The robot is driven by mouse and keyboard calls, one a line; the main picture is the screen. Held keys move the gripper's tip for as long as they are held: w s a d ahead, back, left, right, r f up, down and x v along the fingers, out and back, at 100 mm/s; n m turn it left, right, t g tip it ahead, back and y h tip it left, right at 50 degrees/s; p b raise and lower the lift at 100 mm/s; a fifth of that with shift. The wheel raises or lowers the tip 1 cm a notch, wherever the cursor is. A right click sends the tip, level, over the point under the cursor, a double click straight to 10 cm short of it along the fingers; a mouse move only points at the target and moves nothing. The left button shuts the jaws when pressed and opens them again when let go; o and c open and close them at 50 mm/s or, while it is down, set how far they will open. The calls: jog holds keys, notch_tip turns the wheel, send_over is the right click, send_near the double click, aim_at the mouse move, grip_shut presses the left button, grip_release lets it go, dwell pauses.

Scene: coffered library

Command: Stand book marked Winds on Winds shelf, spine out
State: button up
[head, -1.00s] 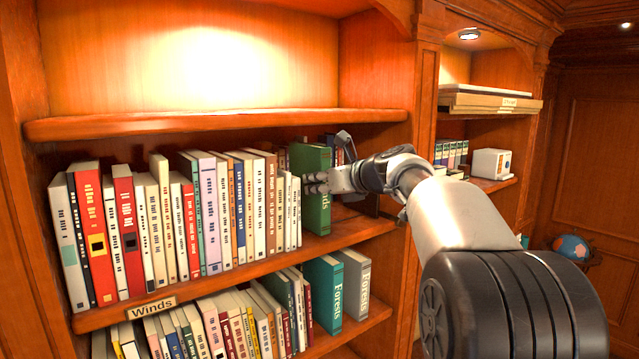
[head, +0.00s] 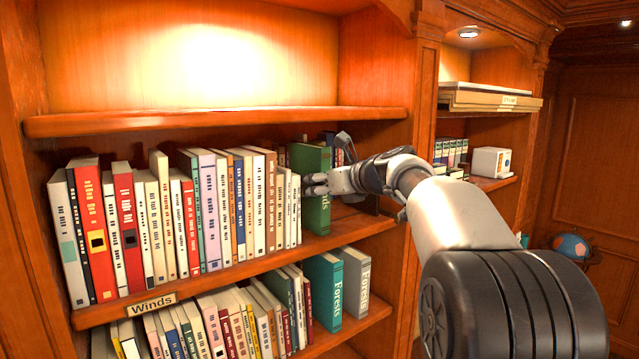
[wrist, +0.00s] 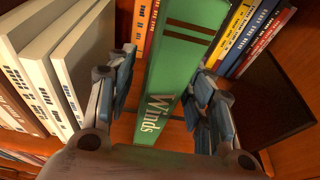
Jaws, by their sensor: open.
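The green book marked Winds (head: 311,180) stands upright on the shelf labelled Winds (head: 345,233), at the right end of the row. Its lettered spine faces out; in the wrist view the spine of the green book (wrist: 180,70) shows between my fingers. My gripper (head: 322,186) is open around the book, one finger on each side. In the wrist view my gripper (wrist: 160,95) shows small gaps beside the spine; whether a finger touches the book I cannot tell. The label Winds (head: 152,304) is on the shelf's front edge at left. My gripper hides part of the spine.
A row of pale books (head: 230,205) stands close left of the green book. Several coloured books (wrist: 255,35) and a dark bookend (wrist: 270,100) are to its right. The shelf below holds Forests books (head: 328,290). Bare shelf shows at the front right.

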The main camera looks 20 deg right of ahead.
jog(key=v, duration=1.2)
jog(key=s+a+f+n+g+b, duration=0.2)
jog(key=s+a+f+n+b, duration=0.3)
jog(key=f, duration=0.5)
jog(key=s+a+f+n+g+h+b, duration=0.1)
jog(key=s+a+f+n+g+b, duration=0.15)
jog(key=s+f+n+b, duration=0.5)
jog(key=s+a+f+n+g+b, duration=0.1)
jog(key=s+a+f+n+b, duration=0.35)
jog(key=f, duration=0.75)
jog(key=s+d+f+n+g+h+b, duration=0.1)
jog(key=s+f+n+g+h+b, duration=0.1)
jog(key=s+f+n+b, duration=0.5)
jog(key=s+f+n+g+h+b, duration=0.1)
jog(key=s+f+n+b, duration=0.6)
jog(key=s+f, duration=0.8)
notch_tip(320, 180, down, 8)
jog(key=shift+d+n+g+h, duration=0.35)
jog(key=shift+d+n+h, duration=0.05)
jog(key=shift+n+h, duration=0.1)
